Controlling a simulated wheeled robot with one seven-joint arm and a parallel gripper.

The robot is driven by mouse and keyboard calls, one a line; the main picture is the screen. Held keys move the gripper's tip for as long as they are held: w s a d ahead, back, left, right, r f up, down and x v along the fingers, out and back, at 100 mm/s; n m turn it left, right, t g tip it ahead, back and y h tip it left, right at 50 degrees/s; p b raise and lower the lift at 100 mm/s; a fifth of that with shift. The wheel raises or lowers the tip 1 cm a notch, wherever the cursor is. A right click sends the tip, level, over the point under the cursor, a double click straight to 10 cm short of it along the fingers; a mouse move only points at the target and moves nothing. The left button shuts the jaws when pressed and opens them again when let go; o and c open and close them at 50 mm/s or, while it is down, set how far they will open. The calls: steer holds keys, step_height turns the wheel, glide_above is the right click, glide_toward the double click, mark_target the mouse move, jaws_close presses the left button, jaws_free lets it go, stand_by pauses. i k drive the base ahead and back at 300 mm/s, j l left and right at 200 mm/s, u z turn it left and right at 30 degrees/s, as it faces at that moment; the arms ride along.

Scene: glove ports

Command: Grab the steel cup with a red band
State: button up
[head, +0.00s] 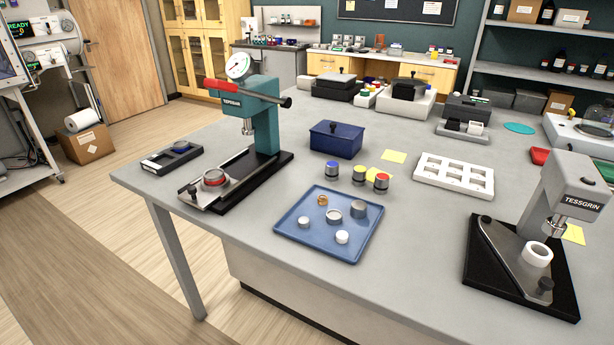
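A small steel-grey round piece with red around it (214,178) sits in the plate of the teal press at the left. A small dark cylinder with a red top (381,183) stands on the table behind the blue tray, at the right end of a row with a yellow-topped one (359,175) and a blue-topped one (332,171). At this size I cannot tell which of the two red-marked pieces is the steel cup with a red band. My gripper is not in view.
The blue tray (290,235) holds several small round pieces. The teal press (262,130) stands left, a grey press (560,205) right with a white ring. A dark blue box (336,140) and a white rack (454,177) stand behind. The table's front-left edge is clear.

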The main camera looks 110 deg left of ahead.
mark_target(214, 177)
steer(key=u, duration=3.4)
